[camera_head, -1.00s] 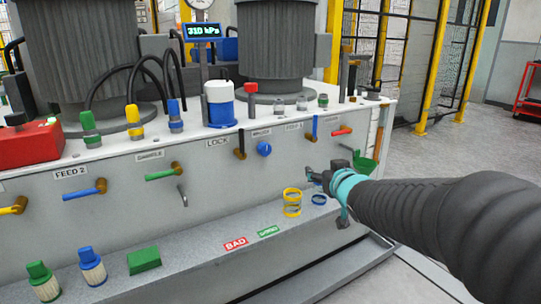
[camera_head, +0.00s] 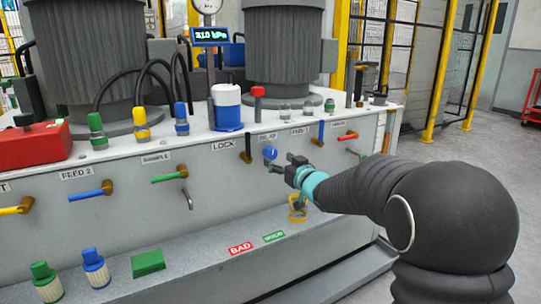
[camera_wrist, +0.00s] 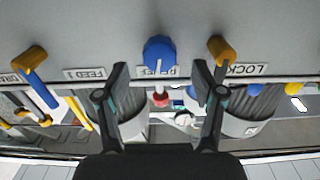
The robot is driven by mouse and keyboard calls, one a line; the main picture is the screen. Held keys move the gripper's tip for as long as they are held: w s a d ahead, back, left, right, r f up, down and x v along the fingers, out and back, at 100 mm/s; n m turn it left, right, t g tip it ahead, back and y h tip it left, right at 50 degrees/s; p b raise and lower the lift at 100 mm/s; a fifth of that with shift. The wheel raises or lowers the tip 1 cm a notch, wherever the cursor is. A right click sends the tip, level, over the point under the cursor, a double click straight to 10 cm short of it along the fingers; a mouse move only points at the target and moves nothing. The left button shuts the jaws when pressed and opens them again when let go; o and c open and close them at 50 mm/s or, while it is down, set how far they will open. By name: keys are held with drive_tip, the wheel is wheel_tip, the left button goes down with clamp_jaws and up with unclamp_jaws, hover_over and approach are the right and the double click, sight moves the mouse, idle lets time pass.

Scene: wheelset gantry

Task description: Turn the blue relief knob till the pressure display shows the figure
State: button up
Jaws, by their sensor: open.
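The blue relief knob (camera_head: 270,153) is on the grey front panel, right of the LOCK label. In the upside-down wrist view, the blue knob (camera_wrist: 159,52) shows ahead of the gap between the fingers of my gripper (camera_wrist: 160,72). The jaws are apart and nothing is between them. The knob looks untouched, though the remaining distance is hard to judge.
A black and brass LOCK lever (camera_head: 247,147) lies left of the knob and a blue-handled lever (camera_head: 320,131) to its right. Yellow rings (camera_head: 297,210) on the lower ledge are partly hidden by my arm. A white-and-blue canister (camera_head: 227,107) stands above.

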sight(272, 156)
drive_tip(key=x, duration=0.5)
drive_tip(key=shift+w+a, duration=0.2)
drive_tip(key=shift+w, duration=0.1)
drive_tip(key=c, duration=1.1)
drive_tip(key=shift+c, duration=0.2)
